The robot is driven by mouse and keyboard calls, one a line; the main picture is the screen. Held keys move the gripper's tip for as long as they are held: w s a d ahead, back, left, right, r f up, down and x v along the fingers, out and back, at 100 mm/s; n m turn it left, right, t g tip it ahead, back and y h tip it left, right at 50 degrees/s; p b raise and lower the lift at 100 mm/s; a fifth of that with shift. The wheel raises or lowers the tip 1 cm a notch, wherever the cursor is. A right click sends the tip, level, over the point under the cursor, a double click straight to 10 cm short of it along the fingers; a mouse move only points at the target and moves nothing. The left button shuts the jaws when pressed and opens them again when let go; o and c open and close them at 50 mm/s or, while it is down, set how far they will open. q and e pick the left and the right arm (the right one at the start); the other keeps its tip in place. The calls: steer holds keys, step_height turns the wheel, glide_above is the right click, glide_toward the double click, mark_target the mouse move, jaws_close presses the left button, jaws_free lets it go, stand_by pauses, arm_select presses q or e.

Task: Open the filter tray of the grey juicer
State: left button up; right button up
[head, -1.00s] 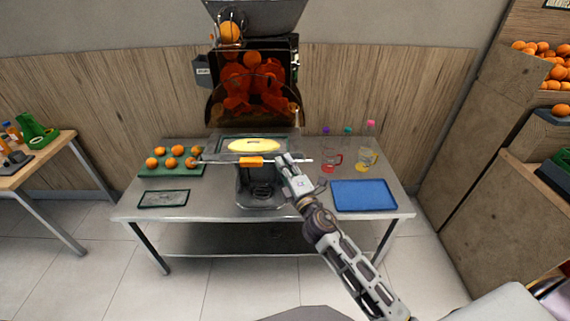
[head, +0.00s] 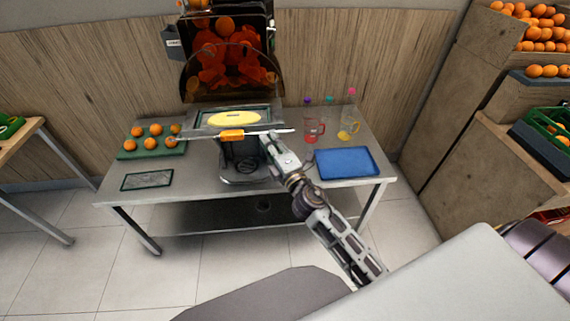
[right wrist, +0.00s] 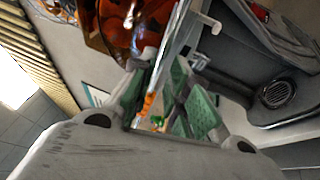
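The grey juicer (head: 180,70) stands at the back of the table, with red-orange parts behind a curved clear cover. Low at its front is the filter tray (head: 268,117), with a yellow oval piece (head: 234,119) in it. In front runs a thin bar (head: 200,138) with an orange middle part (head: 232,135). My right gripper (head: 270,143) is at the bar's right half. In the right wrist view its green-padded fingers (right wrist: 162,85) lie either side of the bar (right wrist: 180,40); whether they grip it is unclear. My left gripper is not in view.
Oranges (head: 155,130) sit on a green tray at the left, with a dark-framed flat tray (head: 147,180) below. A blue tray (head: 345,163), a red cup (head: 313,132) and bottles (head: 350,115) stand at the right. A dark container (head: 245,165) is under the bar.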

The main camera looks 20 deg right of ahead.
steer(key=v, duration=0.9)
stand_by(0.8)
steer(key=shift+s+f, duration=0.15)
stand_by(0.4)
